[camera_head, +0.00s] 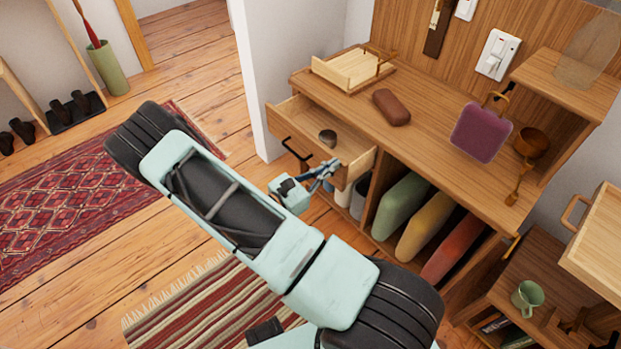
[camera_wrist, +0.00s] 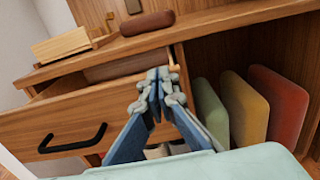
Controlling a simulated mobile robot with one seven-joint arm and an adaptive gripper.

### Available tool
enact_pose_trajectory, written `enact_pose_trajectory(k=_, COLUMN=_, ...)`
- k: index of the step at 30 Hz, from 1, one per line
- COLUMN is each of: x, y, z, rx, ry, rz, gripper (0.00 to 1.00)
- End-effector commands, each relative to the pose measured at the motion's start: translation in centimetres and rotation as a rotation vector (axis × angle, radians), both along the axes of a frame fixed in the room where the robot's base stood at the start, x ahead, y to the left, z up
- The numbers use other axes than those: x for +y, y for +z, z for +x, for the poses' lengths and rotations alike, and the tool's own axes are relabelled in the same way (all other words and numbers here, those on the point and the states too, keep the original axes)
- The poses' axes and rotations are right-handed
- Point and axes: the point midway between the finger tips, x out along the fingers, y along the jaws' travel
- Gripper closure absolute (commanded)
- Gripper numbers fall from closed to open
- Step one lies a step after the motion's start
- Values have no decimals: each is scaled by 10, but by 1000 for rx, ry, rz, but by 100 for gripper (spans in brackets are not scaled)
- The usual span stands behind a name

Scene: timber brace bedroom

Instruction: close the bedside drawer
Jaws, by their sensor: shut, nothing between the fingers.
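The handle (camera_head: 296,150) also shows in the head view. My gripper (camera_head: 328,170) is shut and empty at the right part of the drawer front. In the wrist view the fingertips (camera_wrist: 158,78) overlap the panel's upper right end. I cannot tell whether they touch it.
The cabinet top (camera_head: 438,131) carries a wooden tray (camera_head: 345,72), a brown case (camera_head: 391,107) and a purple pad (camera_head: 481,132). Green, yellow and red cushions (camera_head: 399,205) stand in the open bay right of the drawer. A white wall (camera_head: 272,60) is at the left. Striped rug (camera_head: 215,310) lies below.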

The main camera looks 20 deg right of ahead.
Motion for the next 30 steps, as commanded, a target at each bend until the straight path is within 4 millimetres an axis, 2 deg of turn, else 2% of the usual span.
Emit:
enact_pose_trajectory(k=1, x=-13, y=1, z=3, rx=-1, ry=-3, rz=-2, gripper=100)
enact_pose_trajectory(k=6, x=-46, y=0, z=14, rx=0, ry=-3, rz=-1, gripper=100)
enact_pose_trajectory(k=12, x=-71, y=0, z=23, rx=0, ry=-1, rz=0, gripper=100)
enact_pose_trajectory(k=18, x=-82, y=0, z=27, rx=-1, ry=0, rz=0, gripper=100)
enact_pose_trajectory(k=30, x=-84, y=0, z=28, rx=-1, ry=0, rz=0, gripper=100)
